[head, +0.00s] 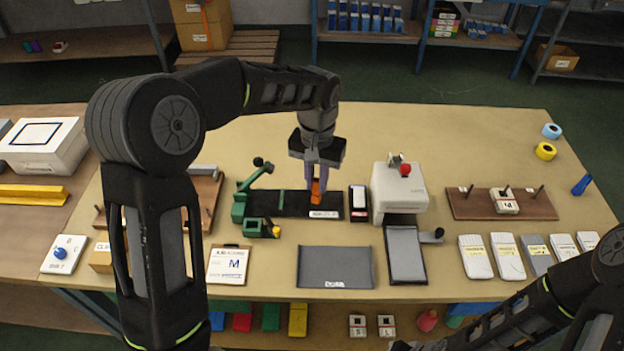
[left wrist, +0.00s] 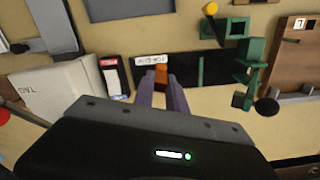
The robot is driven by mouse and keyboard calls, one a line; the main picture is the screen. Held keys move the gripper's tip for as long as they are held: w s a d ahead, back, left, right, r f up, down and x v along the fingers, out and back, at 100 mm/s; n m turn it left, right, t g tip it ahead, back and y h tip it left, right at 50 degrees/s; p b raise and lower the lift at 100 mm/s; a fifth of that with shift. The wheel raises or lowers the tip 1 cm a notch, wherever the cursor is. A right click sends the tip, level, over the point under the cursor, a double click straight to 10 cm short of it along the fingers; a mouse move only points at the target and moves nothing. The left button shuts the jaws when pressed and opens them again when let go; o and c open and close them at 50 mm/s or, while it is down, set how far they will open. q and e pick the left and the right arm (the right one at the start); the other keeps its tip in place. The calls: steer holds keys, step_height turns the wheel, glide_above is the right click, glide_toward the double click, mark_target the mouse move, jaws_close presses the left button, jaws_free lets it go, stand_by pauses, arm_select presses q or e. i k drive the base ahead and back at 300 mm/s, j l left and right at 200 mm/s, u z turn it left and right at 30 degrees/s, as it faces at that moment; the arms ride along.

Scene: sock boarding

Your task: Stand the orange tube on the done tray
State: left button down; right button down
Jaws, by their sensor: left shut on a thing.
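The orange tube (head: 316,191) is between the fingers of my left gripper (head: 316,180), which points down and is shut on it. It is upright, over the right part of a black strip-like base (head: 265,203) with a white label at its front edge. The tube also shows in the left wrist view (left wrist: 161,73), between the purple-grey fingers (left wrist: 162,92). I cannot tell whether its foot touches the base. A flat dark grey tray (head: 335,266) lies in front, empty, its small label hard to read. My right gripper is out of view; only its arm shows at bottom right.
A green device (head: 243,205) stands left of the tube. A small black and red box (head: 359,203) and a white machine (head: 399,190) stand close on its right. A pegged wooden board (head: 470,205) is farther right. The table behind the tube is clear.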

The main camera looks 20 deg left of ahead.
mark_target(334, 264)
steer(key=k, duration=0.65)
steer(key=z, duration=0.85)
steer(key=j+z, duration=0.35)
steer(key=j, duration=0.25)
